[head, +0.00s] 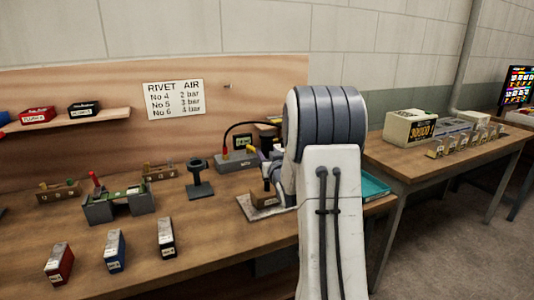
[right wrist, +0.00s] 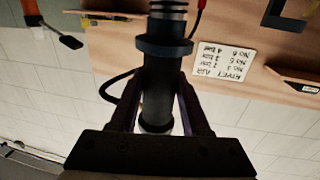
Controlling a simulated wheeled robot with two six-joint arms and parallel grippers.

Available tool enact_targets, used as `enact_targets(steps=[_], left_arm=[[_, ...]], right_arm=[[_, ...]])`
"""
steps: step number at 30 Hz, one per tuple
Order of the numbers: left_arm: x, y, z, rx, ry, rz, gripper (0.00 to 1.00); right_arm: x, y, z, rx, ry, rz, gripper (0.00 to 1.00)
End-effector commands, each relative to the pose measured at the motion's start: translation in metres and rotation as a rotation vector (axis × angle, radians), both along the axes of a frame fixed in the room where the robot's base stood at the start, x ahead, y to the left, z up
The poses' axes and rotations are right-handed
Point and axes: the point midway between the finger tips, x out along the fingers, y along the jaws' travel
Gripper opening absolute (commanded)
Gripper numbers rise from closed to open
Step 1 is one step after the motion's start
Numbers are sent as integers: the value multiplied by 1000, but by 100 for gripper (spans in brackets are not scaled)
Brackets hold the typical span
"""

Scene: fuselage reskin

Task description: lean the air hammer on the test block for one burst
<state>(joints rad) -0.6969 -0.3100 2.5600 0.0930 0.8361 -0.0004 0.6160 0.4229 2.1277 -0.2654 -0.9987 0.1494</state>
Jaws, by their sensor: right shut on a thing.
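The air hammer (right wrist: 163,85) shows in the right wrist view as a dark cylinder with a blue-grey collar and a ribbed end. My right gripper (right wrist: 164,98) is shut around its body, one finger on each side. In the head view my right arm hides most of the gripper and hammer. A brown block (head: 265,200), which looks like the test block, sits on a light plate on the bench, just left of my forearm. A dark part stands close above it; I cannot tell whether they touch. My left gripper is in neither view.
A black stand (head: 199,185) is empty. A grey air unit (head: 237,161) has a black hose arcing right. A teal tray (head: 375,186) is right of my arm.

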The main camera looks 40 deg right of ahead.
Motion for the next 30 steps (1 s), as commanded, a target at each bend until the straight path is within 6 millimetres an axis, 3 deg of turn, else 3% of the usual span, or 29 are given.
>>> enact_targets(steps=[21, 30], left_arm=[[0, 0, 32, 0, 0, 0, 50], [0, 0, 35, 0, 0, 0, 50]], right_arm=[[0, 0, 58, -7, -11, 1, 0], [0, 0, 64, -7, -11, 1, 0]])
